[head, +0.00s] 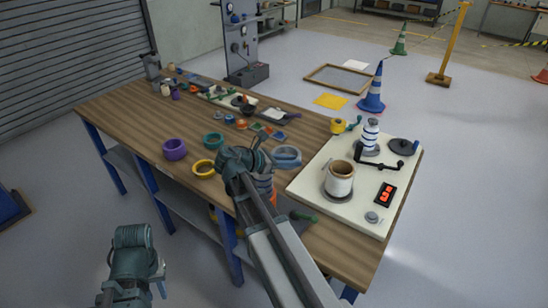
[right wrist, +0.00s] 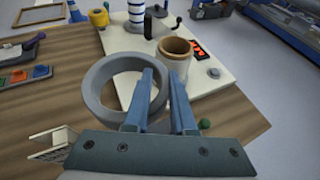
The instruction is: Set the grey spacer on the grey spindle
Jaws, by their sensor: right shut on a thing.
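The grey spacer, a thick grey ring, shows in the head view (head: 287,153) and large in the right wrist view (right wrist: 97,92). My right gripper (right wrist: 160,88) is shut on the ring's right wall, the left finger over the ring's opening. The ring appears held above the wood table, left of the white board. I cannot tell which post is the grey spindle. My left gripper (head: 158,278) is low at left, away from the table.
Purple (head: 175,149), yellow (head: 203,168) and teal (head: 213,140) rings lie on the wood table (head: 130,125).

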